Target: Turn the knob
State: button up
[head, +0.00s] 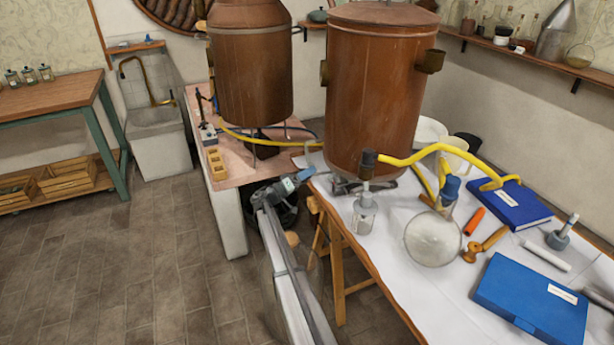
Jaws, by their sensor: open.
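My gripper (298,180) is at the end of my pale grey arm, which reaches up from the bottom middle of the head view. It is small in the picture, with a grey-blue end beside the bench's right edge, left of the large copper vessel (375,90). It is open, and I see nothing held in it. I cannot pick out the knob with certainty. Below the large copper vessel is a dark grey metal base (350,186), partly hidden; my gripper is left of it and looks apart from it.
A second copper vessel (250,75) stands on a pink-topped bench (225,172). The white-covered table (395,245) holds a round flask (432,240), a small glass bottle (364,215), blue boxes (530,300) and a yellow hose (425,152). The tiled floor (110,265) at left is clear.

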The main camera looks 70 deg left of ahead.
jog(key=c, duration=1)
jog(key=shift+o, duration=0.2)
jog(key=shift+f+n+g+y, duration=0.1)
jog(key=shift+n+g+y, duration=0.3)
jog(key=shift+n, duration=0.95)
jog(key=shift+n+g+y, duration=0.2)
jog(key=shift+n+g, duration=0.3)
jog(key=shift+n, duration=0.85)
jog(key=o, duration=1)
jog(key=shift+c, duration=0.2)
jog(key=shift+m, duration=0.3)
